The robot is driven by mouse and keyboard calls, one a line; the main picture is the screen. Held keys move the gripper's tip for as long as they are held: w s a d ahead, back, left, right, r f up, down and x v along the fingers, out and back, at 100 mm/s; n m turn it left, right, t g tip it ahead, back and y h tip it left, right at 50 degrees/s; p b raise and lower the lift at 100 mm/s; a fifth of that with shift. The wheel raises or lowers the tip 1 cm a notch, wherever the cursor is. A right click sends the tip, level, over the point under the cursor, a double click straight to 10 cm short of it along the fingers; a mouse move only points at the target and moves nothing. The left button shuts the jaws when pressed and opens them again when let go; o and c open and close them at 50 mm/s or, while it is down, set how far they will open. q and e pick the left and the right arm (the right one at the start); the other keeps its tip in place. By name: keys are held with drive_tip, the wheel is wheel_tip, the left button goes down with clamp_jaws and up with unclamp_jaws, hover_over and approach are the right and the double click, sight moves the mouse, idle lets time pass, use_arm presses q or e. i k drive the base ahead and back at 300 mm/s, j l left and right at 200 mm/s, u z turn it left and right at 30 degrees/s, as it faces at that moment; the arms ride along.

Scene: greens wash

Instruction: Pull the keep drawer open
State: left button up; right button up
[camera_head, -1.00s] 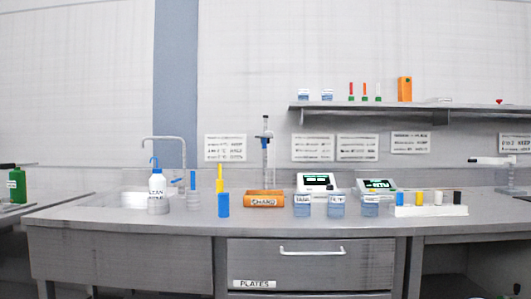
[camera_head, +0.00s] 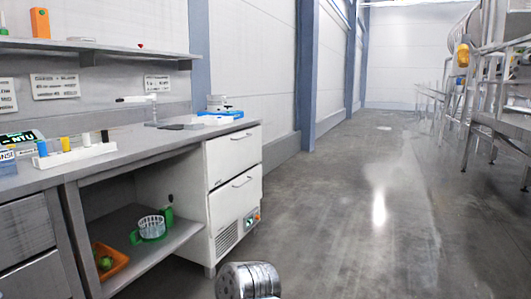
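A white cabinet stands at the right end of the bench, with an upper drawer (camera_head: 233,157) and a lower drawer (camera_head: 236,200), each with a bar handle. Both drawers look shut. I can read no label on either, so I cannot tell which is the keep drawer. A grey metal rounded part at the bottom edge seems to be one of my arm links. Neither gripper's fingers show.
An open shelf (camera_head: 165,248) left of the cabinet holds a white-and-green basket (camera_head: 152,228) and an orange tray (camera_head: 110,262). The floor (camera_head: 350,220) right of the cabinet is clear.

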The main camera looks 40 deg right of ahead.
sight(226, 157)
drive_tip(key=z, duration=1.25)
drive_tip(key=i+z, duration=0.1)
drive_tip(key=i, duration=0.25)
